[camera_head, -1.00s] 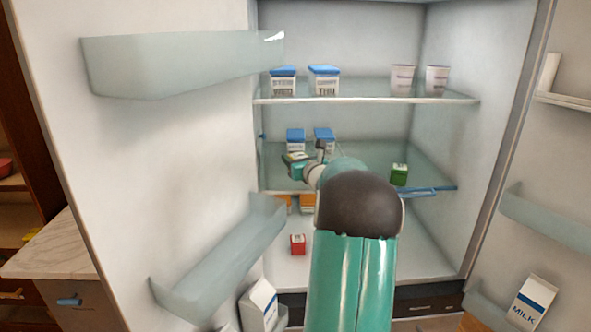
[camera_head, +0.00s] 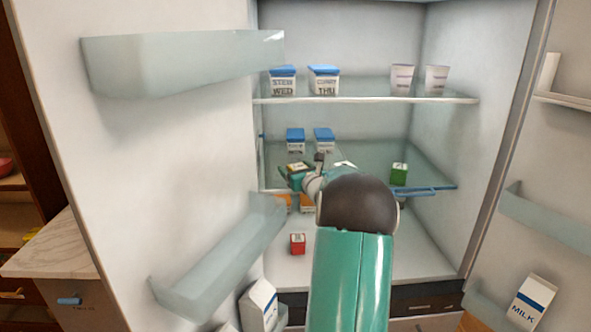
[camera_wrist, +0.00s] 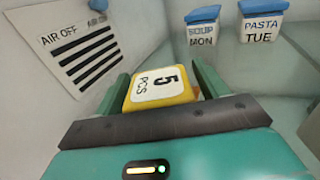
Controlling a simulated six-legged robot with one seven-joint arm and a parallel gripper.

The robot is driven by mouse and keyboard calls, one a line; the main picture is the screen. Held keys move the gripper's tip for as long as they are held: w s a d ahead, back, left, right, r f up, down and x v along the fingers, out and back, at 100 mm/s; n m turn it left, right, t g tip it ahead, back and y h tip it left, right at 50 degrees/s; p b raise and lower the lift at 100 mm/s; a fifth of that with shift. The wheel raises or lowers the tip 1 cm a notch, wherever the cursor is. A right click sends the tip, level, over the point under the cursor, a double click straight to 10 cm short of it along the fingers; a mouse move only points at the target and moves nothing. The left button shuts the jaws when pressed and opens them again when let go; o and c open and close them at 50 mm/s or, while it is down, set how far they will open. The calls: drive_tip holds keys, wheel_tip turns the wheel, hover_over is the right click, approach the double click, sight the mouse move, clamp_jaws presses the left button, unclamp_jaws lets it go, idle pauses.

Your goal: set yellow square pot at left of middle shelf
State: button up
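The yellow square pot (camera_wrist: 160,88), with a white lid label reading "5 PCS", sits between the two green fingers of my gripper (camera_wrist: 162,92) in the wrist view. The fingers appear to press on its two sides. In the head view the pot (camera_head: 297,167) is small and partly hidden by my gripper (camera_head: 297,175). It is at the left part of the middle shelf (camera_head: 375,160), in front of two blue-lidded tubs. I cannot tell whether its underside touches the glass. My arm hides part of the shelf.
Blue-lidded tubs (camera_head: 296,140) (camera_head: 324,139) stand behind the pot. A green pot (camera_head: 399,173) is on the shelf's right. The fridge's left wall with a vent panel (camera_wrist: 80,45) is close. The top shelf (camera_head: 365,100) is above; a red pot (camera_head: 297,244) is below.

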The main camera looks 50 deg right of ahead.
drive_tip(key=shift+s+r, duration=0.15)
drive_tip(key=v, duration=1.1)
drive_tip(key=shift+s+a, duration=0.25)
drive_tip(key=shift+s, duration=0.05)
drive_tip(key=shift+s, duration=0.1)
